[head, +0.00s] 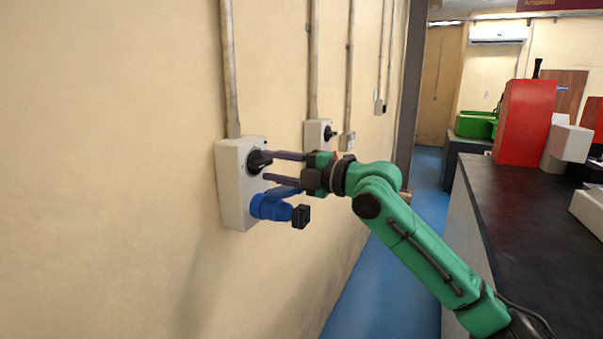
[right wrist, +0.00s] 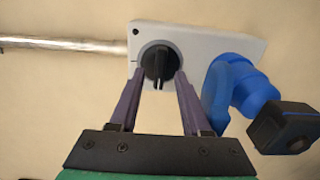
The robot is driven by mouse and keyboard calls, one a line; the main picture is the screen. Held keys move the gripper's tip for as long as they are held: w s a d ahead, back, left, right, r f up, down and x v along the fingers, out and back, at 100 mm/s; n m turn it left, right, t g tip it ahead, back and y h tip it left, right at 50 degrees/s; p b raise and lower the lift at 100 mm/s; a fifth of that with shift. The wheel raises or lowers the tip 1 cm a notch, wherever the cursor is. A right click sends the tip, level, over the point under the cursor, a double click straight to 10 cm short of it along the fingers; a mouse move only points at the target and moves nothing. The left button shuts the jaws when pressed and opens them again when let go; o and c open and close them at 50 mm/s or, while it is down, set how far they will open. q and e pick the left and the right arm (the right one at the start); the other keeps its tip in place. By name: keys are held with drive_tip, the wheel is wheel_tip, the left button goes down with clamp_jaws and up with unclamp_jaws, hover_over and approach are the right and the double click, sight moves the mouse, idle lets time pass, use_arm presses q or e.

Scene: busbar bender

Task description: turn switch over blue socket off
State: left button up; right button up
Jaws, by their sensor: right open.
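The black rotary switch (head: 257,162) sits on the upper part of a white wall box (head: 231,207). The blue socket (head: 268,206), with a black-ended plug (head: 301,216), juts out below it. My right gripper (head: 270,167) is at the switch, with its two fingers pointing at the wall. In the right wrist view, the switch knob (right wrist: 158,64) lies between the tips of the open right gripper (right wrist: 156,80). The fingers are on either side of the knob; I cannot tell if they touch it. The blue socket (right wrist: 238,90) is to the right there. My left gripper is not in view.
Grey conduit (head: 229,70) runs up the wall from the box. Another switch box (head: 318,134) is farther along the wall. A dark counter (head: 520,210) with a red box (head: 525,122) stands on the right. Blue floor (head: 365,280) lies between wall and counter.

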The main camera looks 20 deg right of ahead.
drive_tip(key=b+v, duration=0.7)
drive_tip(key=v, duration=0.6)
drive_tip(key=shift+s, duration=0.25)
